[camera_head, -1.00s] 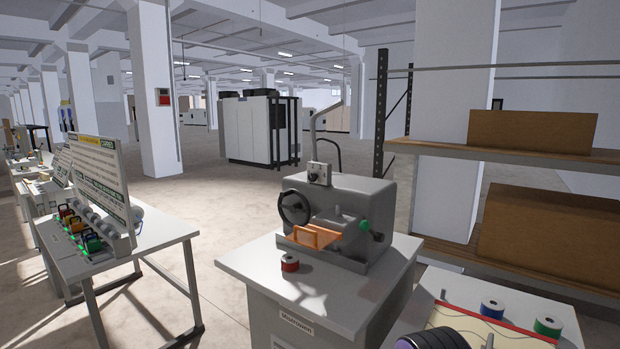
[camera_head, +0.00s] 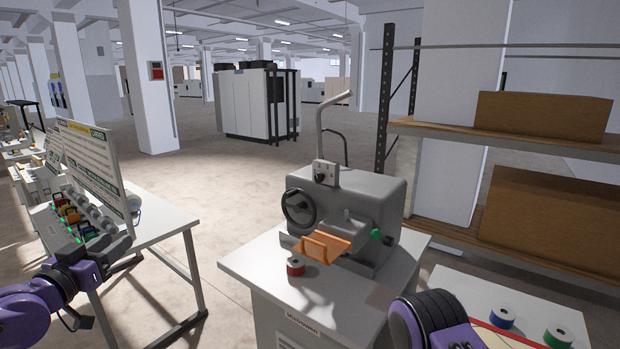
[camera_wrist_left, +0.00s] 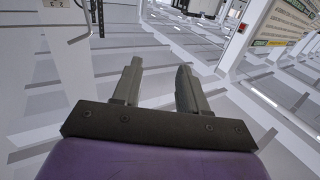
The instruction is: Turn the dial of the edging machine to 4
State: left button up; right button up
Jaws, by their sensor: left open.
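The grey edging machine (camera_head: 365,190) stands on a white cabinet (camera_head: 255,264) right of centre in the head view. My left gripper (camera_head: 117,248) is at the lower left, well apart from the machine. Its two fingers are apart and empty in the left wrist view (camera_wrist_left: 159,75). My right gripper is out of view.
A white table (camera_head: 165,222) with a sign board (camera_head: 95,165) and colored items stands at left, close to my left arm. Wooden shelves (camera_head: 460,140) are at right. A red spool (camera_head: 296,267) stands before the machine. Open floor lies behind.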

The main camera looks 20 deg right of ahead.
aim_at(319, 177)
jog(key=z, duration=0.5)
jog(key=i, duration=0.55)
jog(key=z, duration=0.55)
